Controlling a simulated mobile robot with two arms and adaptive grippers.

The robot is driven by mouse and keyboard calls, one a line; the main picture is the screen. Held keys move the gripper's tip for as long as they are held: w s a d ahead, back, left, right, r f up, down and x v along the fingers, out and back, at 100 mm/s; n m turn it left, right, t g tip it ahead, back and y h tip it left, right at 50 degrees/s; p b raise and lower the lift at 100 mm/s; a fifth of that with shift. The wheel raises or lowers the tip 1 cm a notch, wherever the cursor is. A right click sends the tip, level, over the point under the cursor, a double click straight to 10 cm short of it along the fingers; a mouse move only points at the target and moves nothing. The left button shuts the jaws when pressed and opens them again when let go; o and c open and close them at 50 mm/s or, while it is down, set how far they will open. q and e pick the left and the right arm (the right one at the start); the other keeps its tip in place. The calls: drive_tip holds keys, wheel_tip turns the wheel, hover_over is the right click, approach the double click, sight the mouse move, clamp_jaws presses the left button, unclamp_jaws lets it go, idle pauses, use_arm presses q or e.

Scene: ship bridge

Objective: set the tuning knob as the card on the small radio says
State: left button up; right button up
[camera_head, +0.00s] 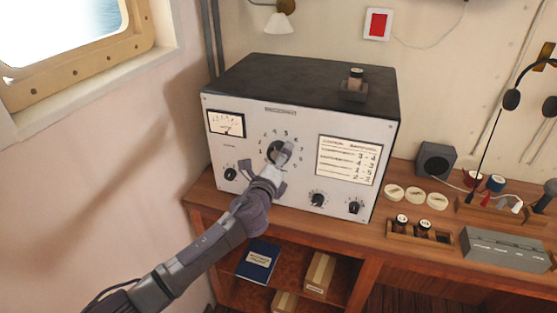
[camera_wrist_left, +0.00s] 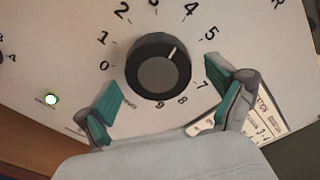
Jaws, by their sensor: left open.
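The tuning knob (camera_wrist_left: 158,67) is a round black dial on the pale front of the big radio set (camera_head: 240,188), ringed by printed digits.
Smaller knobs (camera_head: 318,199) sit low on the panel. A small dark speaker-like box (camera_head: 435,160), pale discs (camera_head: 415,196), a wooden holder (camera_head: 402,231) and a grey box (camera_head: 505,248) stand at right on the desk. A blue book (camera_head: 257,261) lies on the shelf below.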

use_arm(q)
drive_tip(key=v, duration=1.2)
